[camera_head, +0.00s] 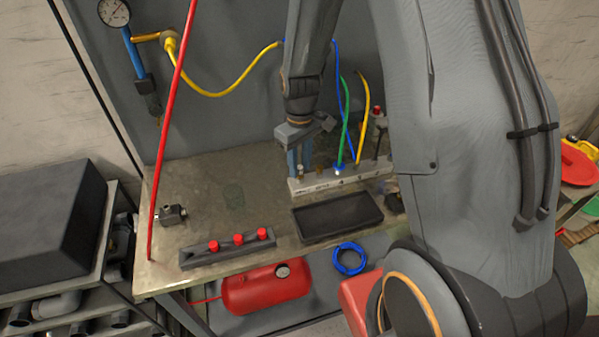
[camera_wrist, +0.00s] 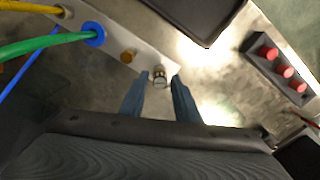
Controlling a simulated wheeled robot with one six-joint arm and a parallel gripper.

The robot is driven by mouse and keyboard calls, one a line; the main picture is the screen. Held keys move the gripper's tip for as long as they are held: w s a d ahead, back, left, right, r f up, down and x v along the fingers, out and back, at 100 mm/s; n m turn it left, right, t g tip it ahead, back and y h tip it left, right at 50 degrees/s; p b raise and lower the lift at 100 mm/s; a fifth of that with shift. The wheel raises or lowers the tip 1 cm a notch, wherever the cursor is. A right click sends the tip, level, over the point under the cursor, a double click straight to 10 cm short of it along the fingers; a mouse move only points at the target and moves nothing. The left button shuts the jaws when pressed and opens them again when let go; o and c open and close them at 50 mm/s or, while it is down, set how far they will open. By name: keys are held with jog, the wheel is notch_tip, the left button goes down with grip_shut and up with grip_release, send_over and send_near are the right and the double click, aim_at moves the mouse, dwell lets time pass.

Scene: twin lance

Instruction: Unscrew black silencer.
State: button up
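My gripper (camera_head: 300,160) points down at the left end of the pale manifold block (camera_head: 347,180) on the bench. In the wrist view its two blue-grey fingers (camera_wrist: 160,92) are open, one on each side of a small silvery fitting (camera_wrist: 159,77) at the block's end. Narrow gaps show between fitting and fingers. A brass port (camera_wrist: 127,57) and a blue collar (camera_wrist: 95,33) with a green hose follow along the block. A dark upright piece (camera_head: 376,137) with a red top stands near the block's right end; I cannot tell whether it is the black silencer.
A black tray (camera_head: 337,218) lies in front of the block. A grey strip with red knobs (camera_head: 228,247) is at the bench's front edge. Yellow, green and blue hoses rise behind the block. The bench's left middle is mostly clear.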

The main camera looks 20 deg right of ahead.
jog(key=m, duration=1.9)
jog(key=shift+c, duration=0.4)
